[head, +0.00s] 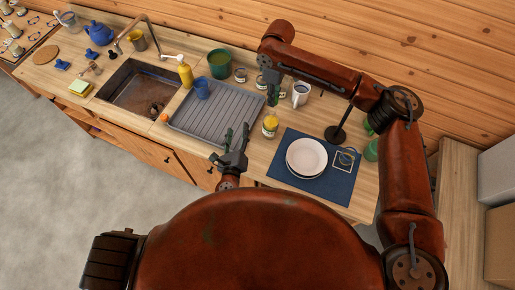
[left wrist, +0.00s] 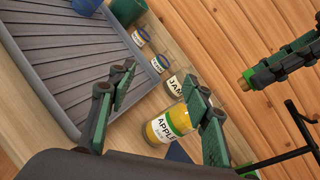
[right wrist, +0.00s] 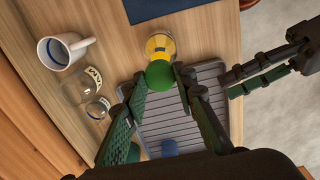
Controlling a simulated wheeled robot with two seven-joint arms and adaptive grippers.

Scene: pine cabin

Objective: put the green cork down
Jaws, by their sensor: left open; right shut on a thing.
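The green cork (right wrist: 160,75) is held between the fingertips of my right gripper (right wrist: 160,90) in the right wrist view. In the left wrist view its tan end (left wrist: 248,80) sticks out of the right gripper, up in the air above the counter. My left gripper (head: 234,152) is open and empty near the drainer's front right corner. Its fingers (left wrist: 160,110) stand apart in the left wrist view.
A yellow apple juice bottle (head: 270,126) stands between the grey drainer (head: 215,112) and the blue mat (head: 325,188) with white plates (head: 306,157). Jars (right wrist: 82,88) and a white mug (head: 300,93) stand at the back. A black stand (head: 336,132) rises behind the mat.

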